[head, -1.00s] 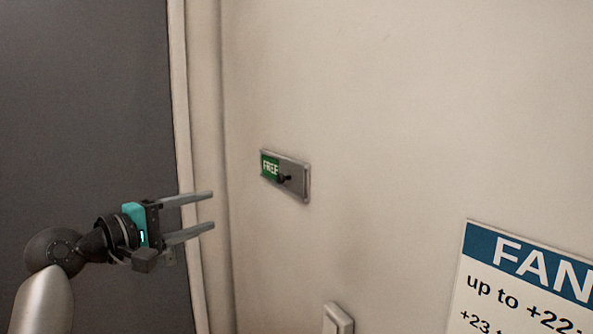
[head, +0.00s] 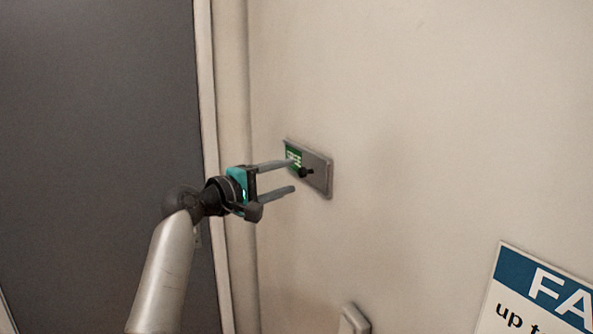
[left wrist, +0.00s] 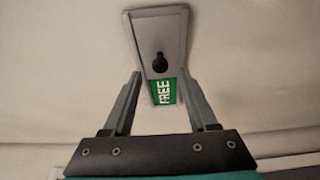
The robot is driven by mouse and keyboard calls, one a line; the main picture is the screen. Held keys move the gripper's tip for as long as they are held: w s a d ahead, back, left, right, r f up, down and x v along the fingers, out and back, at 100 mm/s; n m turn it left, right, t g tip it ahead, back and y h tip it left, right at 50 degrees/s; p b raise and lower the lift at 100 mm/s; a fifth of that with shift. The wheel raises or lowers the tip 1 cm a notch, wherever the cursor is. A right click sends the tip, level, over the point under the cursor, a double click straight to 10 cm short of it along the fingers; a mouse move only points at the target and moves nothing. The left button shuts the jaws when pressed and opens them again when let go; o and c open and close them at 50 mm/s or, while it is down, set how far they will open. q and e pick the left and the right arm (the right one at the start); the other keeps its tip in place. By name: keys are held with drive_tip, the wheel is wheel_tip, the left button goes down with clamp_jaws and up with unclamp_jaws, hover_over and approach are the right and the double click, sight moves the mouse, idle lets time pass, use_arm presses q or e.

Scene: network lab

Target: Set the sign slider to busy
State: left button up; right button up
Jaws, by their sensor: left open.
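The sign (head: 319,176) is a grey plate on the wall with a dark slider knob (head: 305,172) and a green FREE field (head: 293,154) at its left. In the head view a finger partly covers the green field. In the left wrist view the sign (left wrist: 172,28) lies ahead, with the knob (left wrist: 159,63) near its middle and the FREE field (left wrist: 164,91) at its near end. My left gripper (head: 293,175) is open and empty. Its fingertips are either side of the sign's near end in the wrist view, the knob a little beyond them. My right gripper is not in view.
A light switch (head: 353,320) is on the wall below the sign. A poster with a blue header (head: 545,285) hangs at the lower right. A dark grey door (head: 95,150) with a pale frame (head: 232,120) is at the left. The wall right of the sign is clear.

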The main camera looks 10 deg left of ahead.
sight(300, 173)
use_arm(q)
drive_tip(key=shift+x, duration=1.95)
clamp_jaws()
